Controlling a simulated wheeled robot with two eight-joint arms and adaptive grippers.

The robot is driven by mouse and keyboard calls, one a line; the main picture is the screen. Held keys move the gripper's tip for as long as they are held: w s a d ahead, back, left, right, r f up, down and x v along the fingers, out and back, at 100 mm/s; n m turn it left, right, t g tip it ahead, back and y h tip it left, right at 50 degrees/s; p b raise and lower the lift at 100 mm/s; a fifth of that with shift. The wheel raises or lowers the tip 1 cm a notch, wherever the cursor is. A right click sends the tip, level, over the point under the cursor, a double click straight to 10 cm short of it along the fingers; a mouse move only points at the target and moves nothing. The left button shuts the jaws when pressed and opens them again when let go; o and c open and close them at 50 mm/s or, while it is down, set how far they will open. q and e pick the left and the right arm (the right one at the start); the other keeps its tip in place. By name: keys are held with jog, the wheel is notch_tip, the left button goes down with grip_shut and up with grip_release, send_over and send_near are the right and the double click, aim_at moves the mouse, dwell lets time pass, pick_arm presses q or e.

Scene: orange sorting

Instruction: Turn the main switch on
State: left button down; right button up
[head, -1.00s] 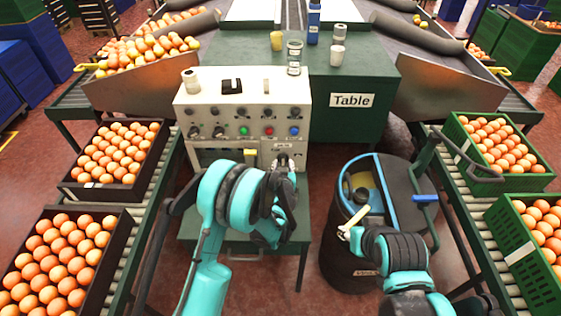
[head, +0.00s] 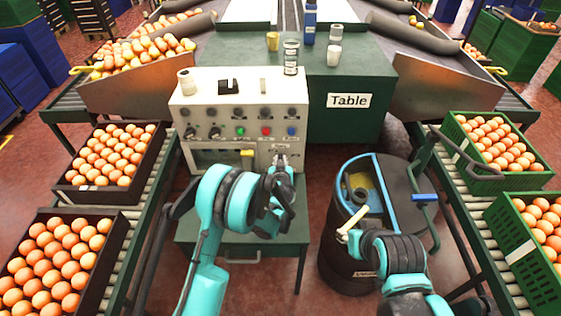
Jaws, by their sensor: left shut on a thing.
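The cream control box (head: 183,130) stands on a green stand, with rows of knobs and coloured buttons on its front. A small label (head: 282,147) sits on the lower right of that front, too small to read surely. My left gripper (head: 281,163) is at the panel just below this label, shut on what seems to be the main switch. The gripper hides the switch, so its position cannot be told. My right gripper (head: 350,226) is low at the right, over the dark drum's near side, by a pale stick-like piece. Its jaws do not show clearly.
The round dark drum machine (head: 340,262) with a blue rim and handle stands right of the stand. A green table (head: 348,124) with cups and bottles is behind. Roller conveyors with crates of oranges (head: 100,155) (head: 495,138) run along both sides.

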pick_arm(q)
jog(key=shift+d+f+m+t+y, duration=0.4)
jog(key=shift+m+y, duration=0.55)
jog(key=shift+m, duration=0.7)
jog(key=shift+d+f+m+t+y, duration=0.25)
jog(key=shift+d+m+y, duration=0.2)
jog(key=shift+m+y, duration=0.85)
jog(key=shift+d+f+m+t+y, duration=0.3)
jog(key=shift+d+m+y, duration=0.25)
jog(key=shift+m, duration=1.4)
jog(key=shift+a, duration=0.1)
jog(key=c, duration=1.5)
grip_release()
